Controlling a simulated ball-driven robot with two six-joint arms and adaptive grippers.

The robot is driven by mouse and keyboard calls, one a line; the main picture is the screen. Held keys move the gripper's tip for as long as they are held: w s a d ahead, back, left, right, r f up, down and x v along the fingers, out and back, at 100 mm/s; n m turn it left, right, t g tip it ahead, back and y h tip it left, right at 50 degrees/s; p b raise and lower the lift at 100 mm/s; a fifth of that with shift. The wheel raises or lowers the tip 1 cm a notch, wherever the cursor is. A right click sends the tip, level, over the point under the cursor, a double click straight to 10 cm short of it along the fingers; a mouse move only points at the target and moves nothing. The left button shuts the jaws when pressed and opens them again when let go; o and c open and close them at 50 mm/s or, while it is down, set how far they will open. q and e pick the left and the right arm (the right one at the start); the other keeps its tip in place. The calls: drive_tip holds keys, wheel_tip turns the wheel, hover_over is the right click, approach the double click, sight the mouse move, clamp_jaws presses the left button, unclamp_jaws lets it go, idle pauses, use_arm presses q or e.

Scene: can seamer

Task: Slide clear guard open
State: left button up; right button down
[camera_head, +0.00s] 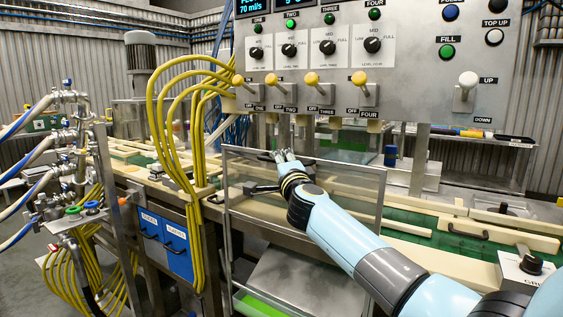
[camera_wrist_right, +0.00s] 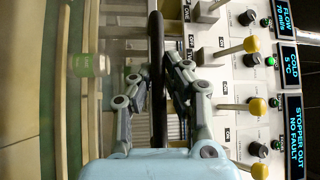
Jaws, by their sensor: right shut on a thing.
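The clear guard (camera_head: 350,181) is a see-through panel in a thin metal frame, upright in front of the conveyor and below the control panel. My right gripper (camera_head: 287,157) reaches in from the lower right to the guard's upper edge. In the right wrist view, the fingers of the right gripper (camera_wrist_right: 158,82) are closed on a long dark bar (camera_wrist_right: 156,35), which appears to be the guard's upper edge or handle. The exact contact is partly hidden by the fingers. My left gripper is not in view.
The control panel (camera_head: 430,60) with yellow-knobbed levers hangs just above the gripper. Yellow hoses (camera_head: 165,125) run down left of the guard. The conveyor (camera_head: 405,224) with pale rails lies behind it. A blue drawer box (camera_head: 178,250) is at lower left.

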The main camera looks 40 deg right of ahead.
wheel_tip(320, 180, down, 22)
drive_tip(key=b, duration=1.6)
drive_tip(key=shift+f, duration=0.1)
drive_tip(key=c, duration=1.3)
unclamp_jaws()
drive_tip(key=shift+c, duration=0.2)
drive_tip(key=shift+s, duration=0.1)
drive_tip(key=v, duration=1.2)
drive_tip(key=shift+r, duration=0.2)
drive_tip(key=shift+f, duration=0.1)
